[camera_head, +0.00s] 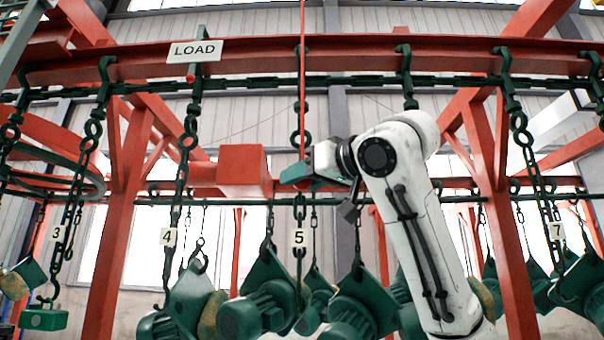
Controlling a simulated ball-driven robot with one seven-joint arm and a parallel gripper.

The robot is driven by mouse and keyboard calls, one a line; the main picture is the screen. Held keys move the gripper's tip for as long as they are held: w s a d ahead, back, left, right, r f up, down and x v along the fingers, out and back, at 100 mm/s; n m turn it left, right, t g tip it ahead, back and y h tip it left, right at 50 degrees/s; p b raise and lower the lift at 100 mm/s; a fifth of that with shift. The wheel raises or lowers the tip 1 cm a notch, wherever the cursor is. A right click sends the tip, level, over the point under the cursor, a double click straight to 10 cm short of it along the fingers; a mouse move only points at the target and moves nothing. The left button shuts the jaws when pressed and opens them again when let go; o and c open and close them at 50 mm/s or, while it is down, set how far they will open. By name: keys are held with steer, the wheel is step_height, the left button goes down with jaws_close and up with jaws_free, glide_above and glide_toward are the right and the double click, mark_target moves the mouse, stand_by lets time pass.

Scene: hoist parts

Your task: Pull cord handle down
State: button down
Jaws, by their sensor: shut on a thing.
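A thin red cord (302,80) hangs straight down from above the top edge, past the red beam. It ends at my gripper (297,174), which reaches in from the right in the middle of the view. My gripper is shut at the cord's lower end. The handle itself is mostly hidden by the jaws, with only a little red showing at them.
A red overhead rail (350,60) carries a dark green chain with several hooks. A LOAD sign (195,51) hangs left of the cord. A red box (243,170) is left of my gripper. Several green motor parts (265,305) hang below, and numbered tags mark the hangers, one reading 5 (299,238).

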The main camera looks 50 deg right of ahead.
steer(key=shift+f, duration=0.8)
steer(key=c, duration=0.8)
jaws_free()
steer(key=shift+o, duration=0.2)
steer(key=shift+r, duration=0.1)
steer(key=s+a+b, duration=0.1)
steer(key=s, duration=0.9)
steer(key=shift+s+b, duration=0.3)
steer(key=shift+s, duration=0.05)
steer(key=shift+a, duration=0.1)
